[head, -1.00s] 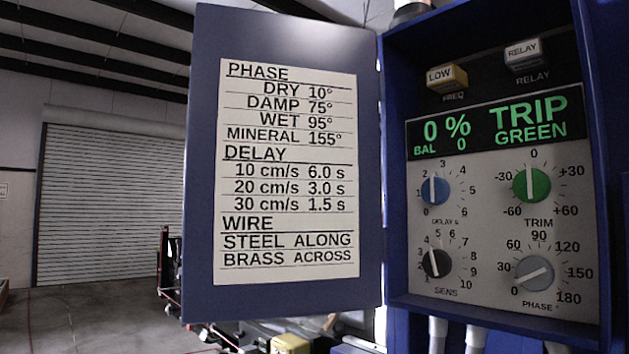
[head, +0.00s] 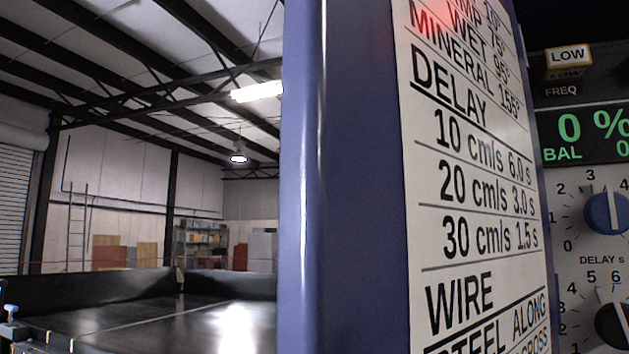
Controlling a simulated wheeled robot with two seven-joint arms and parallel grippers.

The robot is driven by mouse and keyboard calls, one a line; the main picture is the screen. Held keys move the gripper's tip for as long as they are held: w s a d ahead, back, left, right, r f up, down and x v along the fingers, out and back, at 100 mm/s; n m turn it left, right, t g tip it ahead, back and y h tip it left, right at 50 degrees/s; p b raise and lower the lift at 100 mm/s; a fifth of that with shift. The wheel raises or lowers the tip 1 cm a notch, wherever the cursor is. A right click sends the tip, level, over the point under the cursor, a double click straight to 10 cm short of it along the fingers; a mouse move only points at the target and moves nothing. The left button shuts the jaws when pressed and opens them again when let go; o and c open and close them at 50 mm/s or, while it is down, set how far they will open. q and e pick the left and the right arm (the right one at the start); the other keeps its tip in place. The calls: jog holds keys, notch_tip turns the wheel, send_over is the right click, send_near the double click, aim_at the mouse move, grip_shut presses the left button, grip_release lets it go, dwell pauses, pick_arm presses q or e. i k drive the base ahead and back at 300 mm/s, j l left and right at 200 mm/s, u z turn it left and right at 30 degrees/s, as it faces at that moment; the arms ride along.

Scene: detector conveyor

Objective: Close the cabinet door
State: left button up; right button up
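The blue cabinet door (head: 345,200) stands open in the head view, close to the camera and seen at a slant. A white chart (head: 475,165) with phase, delay and wire settings is on its inner face, and its top and bottom run out of the picture. To the right, part of the cabinet's control panel (head: 575,255) shows, with a blue dial (head: 606,212), a black dial (head: 612,325) and a green-lit display (head: 590,134). A red glow lies on the door's upper part. Neither of my grippers is in view.
A dark conveyor belt (head: 180,318) with raised black side walls (head: 90,294) lies at the lower left. Shelving (head: 200,245) and a ladder (head: 77,225) stand far back. The air left of the door looks free.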

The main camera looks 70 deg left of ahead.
aim_at(414, 216)
jog(key=k+j, duration=0.2)
jog(key=j, duration=0.15)
jog(key=k+j, duration=0.15)
jog(key=j, duration=0.2)
jog(key=k+j, duration=0.2)
jog(key=j, duration=0.2)
